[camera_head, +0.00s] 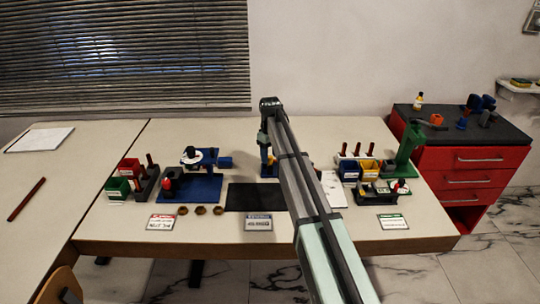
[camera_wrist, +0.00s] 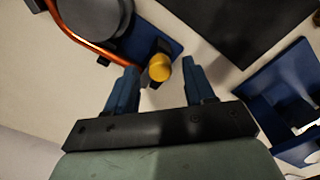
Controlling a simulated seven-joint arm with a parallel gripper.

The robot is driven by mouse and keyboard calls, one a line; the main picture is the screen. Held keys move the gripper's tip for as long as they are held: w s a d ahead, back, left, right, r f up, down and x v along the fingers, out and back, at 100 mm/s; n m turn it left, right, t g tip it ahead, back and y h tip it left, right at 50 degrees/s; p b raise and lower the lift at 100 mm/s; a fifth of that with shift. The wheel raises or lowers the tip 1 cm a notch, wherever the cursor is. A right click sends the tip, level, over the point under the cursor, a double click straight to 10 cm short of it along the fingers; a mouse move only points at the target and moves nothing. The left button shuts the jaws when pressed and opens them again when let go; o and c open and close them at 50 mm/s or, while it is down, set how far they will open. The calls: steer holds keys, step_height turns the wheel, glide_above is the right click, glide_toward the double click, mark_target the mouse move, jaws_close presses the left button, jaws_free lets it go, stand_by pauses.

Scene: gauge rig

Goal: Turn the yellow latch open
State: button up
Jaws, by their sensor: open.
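The yellow latch (camera_wrist: 159,67) shows in the wrist view as a short rounded yellow knob beside a dark bracket on a blue plate (camera_wrist: 172,47). My gripper (camera_wrist: 158,75) is open, with one blue finger on each side of the knob near the fingertips. Gaps show between the knob and both fingers, and nothing is held. Whether the fingers are level with the knob in depth is unclear. In the head view, my arm covers most of this fixture; only part of its blue base (camera_head: 266,171) shows at the arm's left.
A grey round body (camera_wrist: 92,14) with a copper-orange curved bar lies beside the latch. A black mat (camera_head: 256,197) is on the table in front. A blue rig (camera_head: 205,187) stands left. Coloured bins (camera_head: 369,167) and a green stand (camera_head: 408,150) are right.

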steer(key=shift+f, duration=0.25)
steer(key=shift+c, duration=0.4)
jaws_close()
